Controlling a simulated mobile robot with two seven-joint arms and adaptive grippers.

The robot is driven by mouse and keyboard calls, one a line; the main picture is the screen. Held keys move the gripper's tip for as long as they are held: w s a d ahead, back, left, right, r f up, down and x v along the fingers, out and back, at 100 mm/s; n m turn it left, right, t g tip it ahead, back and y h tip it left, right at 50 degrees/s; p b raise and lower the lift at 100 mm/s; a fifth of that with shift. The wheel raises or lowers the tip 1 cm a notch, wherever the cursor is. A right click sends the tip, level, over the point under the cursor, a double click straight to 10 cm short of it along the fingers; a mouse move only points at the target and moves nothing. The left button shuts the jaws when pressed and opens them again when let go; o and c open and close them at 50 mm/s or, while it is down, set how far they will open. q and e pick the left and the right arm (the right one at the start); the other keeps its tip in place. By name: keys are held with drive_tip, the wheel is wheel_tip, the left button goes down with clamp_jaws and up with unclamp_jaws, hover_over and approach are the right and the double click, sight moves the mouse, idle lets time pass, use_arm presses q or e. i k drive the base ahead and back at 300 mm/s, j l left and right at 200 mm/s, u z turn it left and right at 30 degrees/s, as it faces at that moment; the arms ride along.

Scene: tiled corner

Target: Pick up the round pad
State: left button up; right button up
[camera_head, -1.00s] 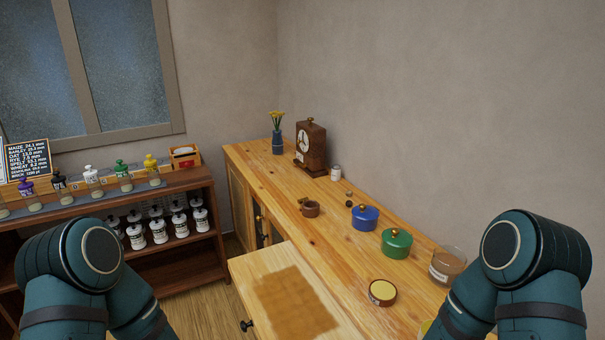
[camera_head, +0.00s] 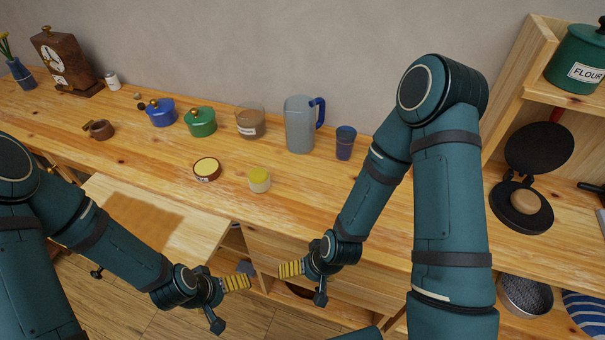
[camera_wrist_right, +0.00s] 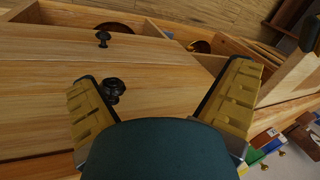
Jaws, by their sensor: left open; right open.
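A round tan piece (camera_head: 525,202) lies on the open black hinged iron (camera_head: 541,214) at the right in the head view. A low round tin with a pale yellow top (camera_head: 207,166) stands on the counter. I cannot tell for sure which of these is the round pad. My left gripper (camera_head: 247,281) is open and empty, low in front of the counter. My right gripper (camera_head: 282,270) faces it, in front of the drawers. It shows open and empty in the right wrist view (camera_wrist_right: 160,80). Both grippers are far from the iron.
On the wooden counter (camera_head: 300,190) stand a yellow-topped jar (camera_head: 259,180), a grey jug with a blue handle (camera_head: 300,124), a blue cup (camera_head: 346,143), and green (camera_head: 201,121) and blue pots. A shelf with a flour tin (camera_head: 582,62) stands at the right.

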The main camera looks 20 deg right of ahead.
sight(258, 178)
drive_tip(key=j+z, duration=0.2)
drive_tip(key=z, duration=2.25)
drive_tip(key=k+j, duration=1)
drive_tip(key=j, duration=0.2)
drive_tip(key=i, duration=0.4)
